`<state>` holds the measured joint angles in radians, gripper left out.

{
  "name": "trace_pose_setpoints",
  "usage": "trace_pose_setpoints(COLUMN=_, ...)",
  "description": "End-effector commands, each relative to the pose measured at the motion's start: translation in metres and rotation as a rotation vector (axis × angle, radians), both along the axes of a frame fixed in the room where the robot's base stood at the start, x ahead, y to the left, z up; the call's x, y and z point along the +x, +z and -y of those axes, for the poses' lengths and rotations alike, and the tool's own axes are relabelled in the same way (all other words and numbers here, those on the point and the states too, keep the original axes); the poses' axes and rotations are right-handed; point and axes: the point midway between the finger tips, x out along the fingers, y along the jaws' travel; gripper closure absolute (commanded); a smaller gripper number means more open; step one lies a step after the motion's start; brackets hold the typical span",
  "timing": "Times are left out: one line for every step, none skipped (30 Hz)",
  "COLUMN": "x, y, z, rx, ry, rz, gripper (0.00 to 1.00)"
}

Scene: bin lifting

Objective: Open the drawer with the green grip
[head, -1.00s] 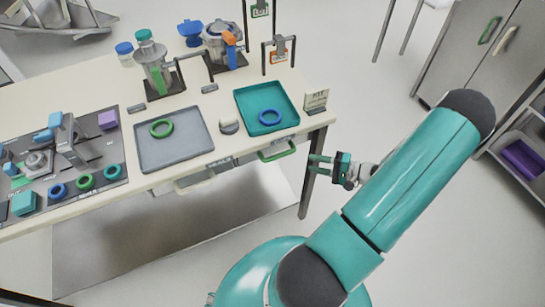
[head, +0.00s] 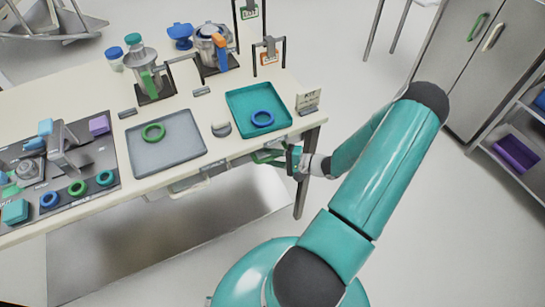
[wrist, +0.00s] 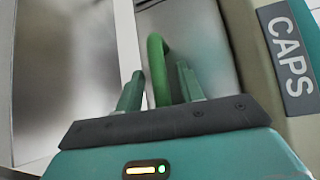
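The drawer with the green grip is under the right end of the table, and its grey front (wrist: 205,45) fills the middle of the wrist view. Its green grip (head: 264,156) is partly hidden by my gripper (head: 290,158) in the head view. In the wrist view the green grip (wrist: 157,70) stands between the two green fingers of my gripper (wrist: 159,88). A gap shows on each side of the grip, so the fingers are open around it. The drawer looks closed.
A second drawer with a pale grip (head: 187,184) is to the left. A teal tray (head: 236,102) with a blue ring and a grey tray (head: 140,166) with a green ring lie on the table (head: 222,148). A table leg (head: 303,185) stands close to my gripper. The right floor is open.

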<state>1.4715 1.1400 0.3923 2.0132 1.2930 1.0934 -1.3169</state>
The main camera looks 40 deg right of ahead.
Motion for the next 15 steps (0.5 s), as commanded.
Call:
trace_pose_setpoints(x=0.0008, y=-0.0001, z=-0.0003, rx=0.0, ry=0.0, rz=0.0, gripper=0.62)
trace_pose_setpoints(x=0.001, y=-0.0001, z=-0.0004, rx=0.0, ry=0.0, rz=0.0, gripper=0.62)
trace_pose_setpoints(x=0.0011, y=-0.0001, z=-0.0004, rx=0.0, ry=0.0, rz=0.0, gripper=0.62)
trace_pose_setpoints(x=0.001, y=-0.0001, z=-0.0003, rx=0.0, ry=0.0, rz=0.0, gripper=0.62)
trace_pose_setpoints(x=0.0009, y=-0.0001, z=-0.0003, rx=0.0, ry=0.0, rz=0.0, gripper=0.62)
trace_pose_setpoints(x=0.0009, y=-0.0001, z=-0.0003, rx=0.0, ry=0.0, rz=0.0, gripper=0.62)
trace_pose_setpoints(x=0.0008, y=0.0, z=-0.0002, rx=0.0, ry=0.0, rz=0.0, gripper=0.62)
trace_pose_setpoints(x=0.0008, y=0.0, z=-0.0002, rx=0.0, ry=0.0, rz=0.0, gripper=0.68)
trace_pose_setpoints(x=0.0007, y=0.0, z=-0.0002, rx=0.0, ry=0.0, rz=0.0, gripper=0.76)
trace_pose_setpoints(x=0.0007, y=0.0, z=-0.0002, rx=0.0, ry=0.0, rz=0.0, gripper=0.82)
trace_pose_setpoints(x=0.0006, y=0.0, z=-0.0002, rx=0.0, ry=0.0, rz=0.0, gripper=0.88)
trace_pose_setpoints(x=0.0006, y=0.0, z=-0.0002, rx=0.0, ry=0.0, rz=0.0, gripper=0.95)
trace_pose_setpoints(x=0.0006, y=0.0, z=-0.0002, rx=0.0, ry=0.0, rz=0.0, gripper=1.0)
trace_pose_setpoints(x=0.0005, y=0.0, z=-0.0001, rx=0.0, ry=0.0, rz=0.0, gripper=1.0)
trace_pose_setpoints(x=0.0005, y=0.0, z=-0.0001, rx=0.0, ry=0.0, rz=0.0, gripper=1.0)
